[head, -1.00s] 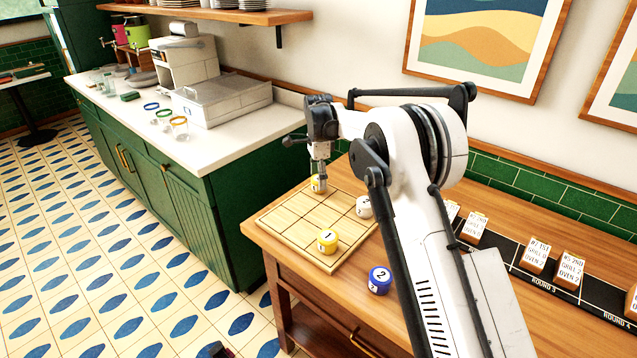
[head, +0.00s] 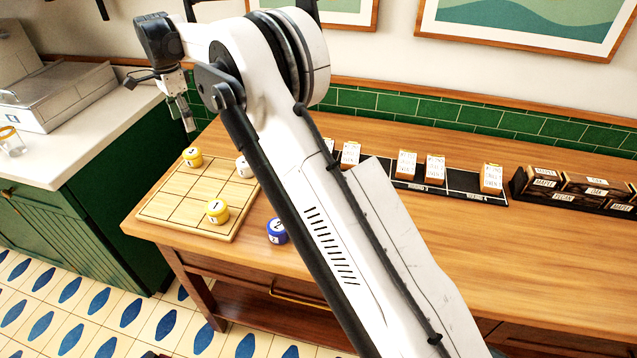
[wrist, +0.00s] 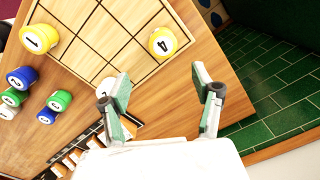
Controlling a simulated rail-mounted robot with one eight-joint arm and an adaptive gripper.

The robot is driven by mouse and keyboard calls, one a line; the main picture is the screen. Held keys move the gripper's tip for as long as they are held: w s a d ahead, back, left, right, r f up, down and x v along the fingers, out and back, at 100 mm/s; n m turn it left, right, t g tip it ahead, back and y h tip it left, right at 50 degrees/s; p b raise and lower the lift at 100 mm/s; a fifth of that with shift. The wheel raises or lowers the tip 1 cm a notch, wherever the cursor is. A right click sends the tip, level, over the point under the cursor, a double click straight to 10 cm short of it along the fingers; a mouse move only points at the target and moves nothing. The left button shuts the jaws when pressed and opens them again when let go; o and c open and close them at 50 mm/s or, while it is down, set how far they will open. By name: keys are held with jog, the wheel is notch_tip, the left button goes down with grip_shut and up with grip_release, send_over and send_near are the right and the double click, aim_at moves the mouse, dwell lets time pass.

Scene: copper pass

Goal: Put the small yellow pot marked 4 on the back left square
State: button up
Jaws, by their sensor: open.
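The small yellow pot marked 4 (wrist: 163,42) stands upright on the wooden grid board (wrist: 128,15). In the head view the same yellow pot (head: 192,157) is on the back left square of the board (head: 160,205), though its number is too small to read. My gripper (head: 190,125) is raised above and apart from it. In the wrist view my gripper (wrist: 164,88) has its fingers spread, with nothing between them.
A yellow pot marked 1 (head: 217,211) is at the board's front right. A white pot (head: 244,167) stands at its back right, close to my arm. A blue pot marked 2 (head: 277,231) stands off the board. Ticket blocks (head: 407,164) line a black strip.

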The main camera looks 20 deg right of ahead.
jog(key=s+d+r+n+t, duration=0.2)
jog(key=s+d+r+n, duration=0.1)
jog(key=s+d+r, duration=0.65)
jog(key=s+d+r+n+t, duration=0.1)
jog(key=s+d+r+n, duration=0.4)
jog(key=s, duration=0.7)
jog(key=s+d+f+n+t, duration=0.1)
jog(key=s+d+f+n, duration=0.1)
jog(key=s, duration=0.7)
jog(key=s+d+f+n+t, duration=0.1)
jog(key=s+d+f, duration=0.2)
jog(key=s, duration=0.6)
jog(key=s+d+f+n+t, duration=0.2)
jog(key=s+d+f, duration=0.1)
jog(key=s, duration=0.6)
jog(key=shift+s+d+f+n, duration=0.3)
jog(key=shift+d+f, duration=0.05)
jog(key=shift+d, duration=0.5)
